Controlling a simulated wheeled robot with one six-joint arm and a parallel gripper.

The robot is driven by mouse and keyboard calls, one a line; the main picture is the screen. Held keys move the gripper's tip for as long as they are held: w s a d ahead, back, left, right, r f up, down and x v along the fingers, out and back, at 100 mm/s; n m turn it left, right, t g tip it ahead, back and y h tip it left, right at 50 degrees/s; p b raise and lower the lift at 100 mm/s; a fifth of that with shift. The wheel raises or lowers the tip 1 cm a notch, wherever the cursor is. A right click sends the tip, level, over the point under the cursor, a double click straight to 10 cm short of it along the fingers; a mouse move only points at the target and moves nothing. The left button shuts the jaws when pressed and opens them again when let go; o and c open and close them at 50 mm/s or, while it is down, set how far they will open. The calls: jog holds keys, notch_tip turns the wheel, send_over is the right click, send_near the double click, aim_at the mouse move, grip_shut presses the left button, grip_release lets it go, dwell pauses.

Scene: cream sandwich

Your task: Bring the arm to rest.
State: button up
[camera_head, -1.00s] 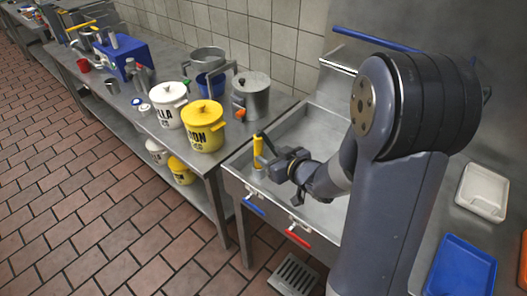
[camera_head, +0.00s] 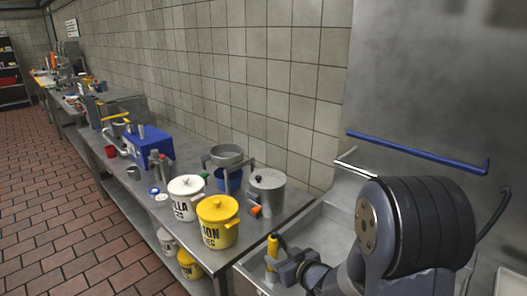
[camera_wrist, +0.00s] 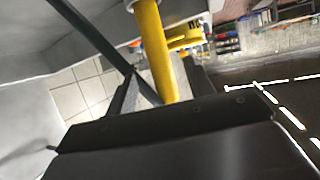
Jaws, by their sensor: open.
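My arm bends over the grey metal sink (camera_head: 318,232) at the lower right of the head view. My gripper (camera_head: 283,264) is at its near-left end, low in the picture. A yellow upright handle (camera_head: 272,246) stands right beside the fingers. In the wrist view my gripper (camera_wrist: 165,82) is open, and the yellow handle (camera_wrist: 152,45) runs between or just in front of its two dark fingers. I cannot tell whether they touch it. The lower end of the handle is hidden by the gripper body.
A white pot (camera_head: 186,198), a yellow pot (camera_head: 217,222) and a lidded metal pot (camera_head: 267,190) stand on the counter left of the sink. A blue machine (camera_head: 147,147) is farther back. A blue rail (camera_head: 415,153) is behind my arm. The tiled floor at left is clear.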

aim_at(275, 252)
jog(key=x, duration=0.6)
jog(key=shift+a, duration=0.1)
jog(key=shift+w+r+p, duration=0.15)
jog(key=shift+r+p, duration=0.1)
jog(key=shift+p, duration=0.2)
